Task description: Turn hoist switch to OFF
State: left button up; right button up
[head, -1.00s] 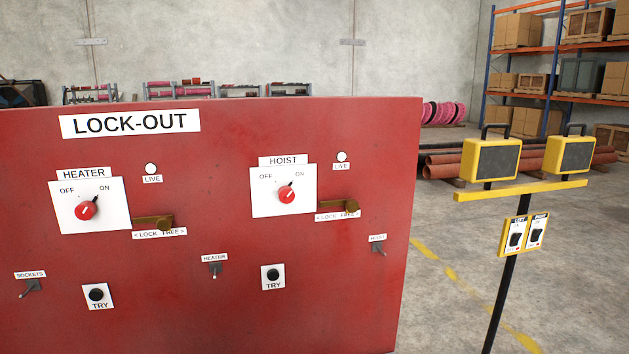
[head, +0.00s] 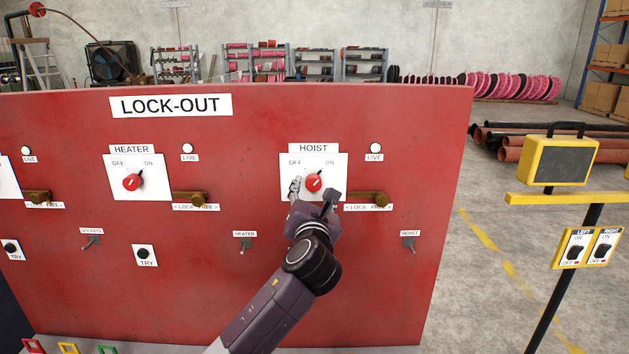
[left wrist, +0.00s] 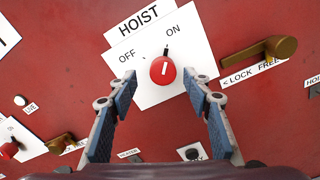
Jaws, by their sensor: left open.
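The hoist switch is a red round knob (head: 314,182) on a white plate (head: 333,163) marked OFF at left and ON at right, under a HOIST label. Its pointer is towards ON. My left gripper (head: 314,195) is in front of the plate's lower part, open and empty. In the left wrist view, the knob (left wrist: 163,70) shows beyond and between the spread fingertips of the gripper (left wrist: 160,85), with gaps on both sides. I cannot tell how far the fingertips are from the panel. My right gripper is not in view.
A brass lock lever (head: 367,198) sticks out right of the hoist plate. The heater switch (head: 132,182) and its lever (head: 188,198) are further left on the red panel (head: 240,130). Toggle switches (head: 408,243) sit below. A yellow lamp stand (head: 560,198) is at right.

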aim_at(314, 184)
pick_arm(q)
jog(key=w, duration=0.3)
jog(key=shift+w+d+r+p, duration=0.1)
jog(key=shift+w+d+p, duration=0.05)
jog(key=shift+d+p, duration=0.15)
jog(key=shift+w+a, duration=0.1)
jog(key=shift+w, duration=0.55)
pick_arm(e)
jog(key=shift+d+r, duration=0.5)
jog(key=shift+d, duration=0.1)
pick_arm(q)
jog(key=shift+c, duration=0.5)
jog(key=c, duration=0.8)
jog(key=shift+c, duration=1.3)
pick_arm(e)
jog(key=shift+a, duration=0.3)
